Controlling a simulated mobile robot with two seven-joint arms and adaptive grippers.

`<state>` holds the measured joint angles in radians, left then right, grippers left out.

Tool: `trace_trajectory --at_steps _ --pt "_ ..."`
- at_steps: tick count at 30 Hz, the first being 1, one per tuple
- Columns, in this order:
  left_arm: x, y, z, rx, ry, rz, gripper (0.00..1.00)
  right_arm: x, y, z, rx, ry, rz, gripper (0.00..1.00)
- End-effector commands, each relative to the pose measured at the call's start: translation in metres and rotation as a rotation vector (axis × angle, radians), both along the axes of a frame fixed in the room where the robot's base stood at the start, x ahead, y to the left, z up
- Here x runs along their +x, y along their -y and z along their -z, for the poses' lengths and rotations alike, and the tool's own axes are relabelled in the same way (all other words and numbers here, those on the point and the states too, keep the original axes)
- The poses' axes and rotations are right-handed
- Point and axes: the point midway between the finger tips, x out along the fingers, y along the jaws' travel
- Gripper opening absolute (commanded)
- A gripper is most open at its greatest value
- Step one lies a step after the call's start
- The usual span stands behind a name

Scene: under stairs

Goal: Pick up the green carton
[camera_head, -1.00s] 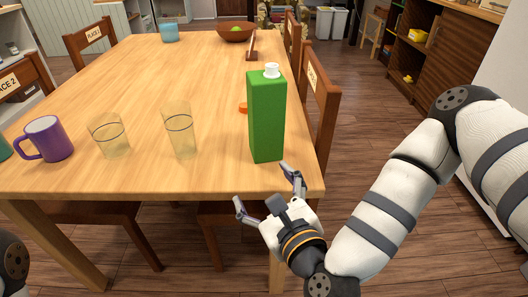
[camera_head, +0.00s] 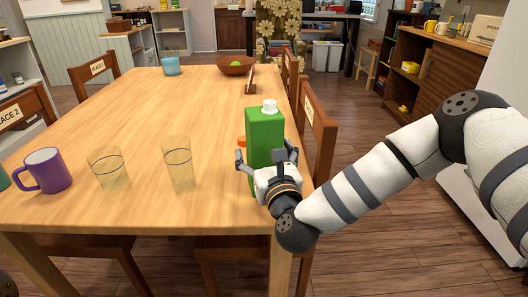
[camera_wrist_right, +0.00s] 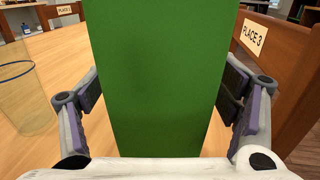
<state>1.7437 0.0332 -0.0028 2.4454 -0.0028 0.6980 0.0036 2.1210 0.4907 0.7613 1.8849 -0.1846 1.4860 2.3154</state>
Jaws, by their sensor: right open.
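The green carton (camera_head: 265,135), tall with a white cap, stands upright near the right front edge of the wooden table (camera_head: 150,211). My right gripper (camera_head: 266,157) is open at the carton's near side, with one finger on each side of it. In the right wrist view the carton (camera_wrist_right: 160,75) fills the middle between the open fingers (camera_wrist_right: 158,100), with a small gap visible at each side. The carton's lower part is hidden behind the gripper in the head view. My left gripper is not in view.
Two clear glasses (camera_head: 179,166) (camera_head: 108,170) and a purple mug (camera_head: 46,171) stand left of the carton. An orange object (camera_head: 241,141) lies beside it. A chair (camera_head: 318,130) is close on the right. A bowl (camera_head: 235,65) and blue cup (camera_head: 171,66) are far back.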

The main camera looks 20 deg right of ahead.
Motion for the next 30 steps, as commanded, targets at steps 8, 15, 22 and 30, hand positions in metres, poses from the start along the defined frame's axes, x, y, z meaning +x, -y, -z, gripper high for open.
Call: trace_trajectory --at_steps 8,15,22,30 --pt "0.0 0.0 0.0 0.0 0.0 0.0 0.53 0.0 0.0 0.0 0.0 0.0 0.0 0.36" --pt "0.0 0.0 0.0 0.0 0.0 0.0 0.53 0.0 0.0 -0.002 0.001 0.006 0.0 0.0" --pt "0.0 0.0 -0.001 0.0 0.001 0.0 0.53 0.0 0.0 -0.005 0.002 0.006 0.001 0.0" --pt "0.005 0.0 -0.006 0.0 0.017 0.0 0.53 -0.003 0.004 -0.042 0.002 0.01 0.002 0.0"
